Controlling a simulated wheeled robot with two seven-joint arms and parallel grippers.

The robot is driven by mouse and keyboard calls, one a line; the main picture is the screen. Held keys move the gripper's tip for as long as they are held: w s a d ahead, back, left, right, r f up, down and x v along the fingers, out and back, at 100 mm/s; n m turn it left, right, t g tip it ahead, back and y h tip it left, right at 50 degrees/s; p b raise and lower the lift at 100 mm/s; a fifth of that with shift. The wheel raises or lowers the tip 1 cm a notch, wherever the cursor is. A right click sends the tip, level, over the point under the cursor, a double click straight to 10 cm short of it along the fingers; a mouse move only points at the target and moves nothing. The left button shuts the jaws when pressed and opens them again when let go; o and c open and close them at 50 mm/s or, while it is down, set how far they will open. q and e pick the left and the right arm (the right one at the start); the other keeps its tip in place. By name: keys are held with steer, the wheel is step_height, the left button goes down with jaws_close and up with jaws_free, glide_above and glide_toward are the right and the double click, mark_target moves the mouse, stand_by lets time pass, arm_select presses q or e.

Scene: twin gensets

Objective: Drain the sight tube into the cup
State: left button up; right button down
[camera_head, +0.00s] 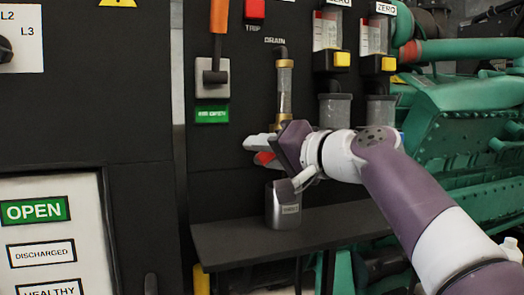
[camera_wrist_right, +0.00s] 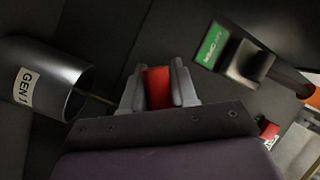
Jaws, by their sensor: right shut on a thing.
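The sight tube (camera_head: 285,88), a clear tube with a brass lower fitting, hangs upright under the DRAIN label. My right gripper (camera_head: 262,150) is at its lower end, shut on a red handle (camera_head: 265,158). The wrist view shows the red handle (camera_wrist_right: 157,86) between both fingers. The grey cup (camera_head: 283,208) stands upright on the shelf below, partly hidden by my wrist. In the wrist view the cup (camera_wrist_right: 48,78) bears a GEN 1 label. A thin yellowish line (camera_wrist_right: 97,97) runs to its mouth; I cannot tell if it is liquid. My left gripper is not in view.
The dark shelf (camera_head: 235,244) has free room left of the cup. A switch with an orange handle (camera_head: 215,76) sits left of the tube. Two gauges with yellow blocks (camera_head: 342,60) hang right, above two grey cups (camera_head: 335,110). Green machinery (camera_head: 460,125) stands at the right.

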steer(key=c, duration=1)
jaws_free()
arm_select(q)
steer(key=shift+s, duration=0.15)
arm_select(e)
steer(key=shift+o, duration=0.2)
steer(key=shift+s, duration=0.15)
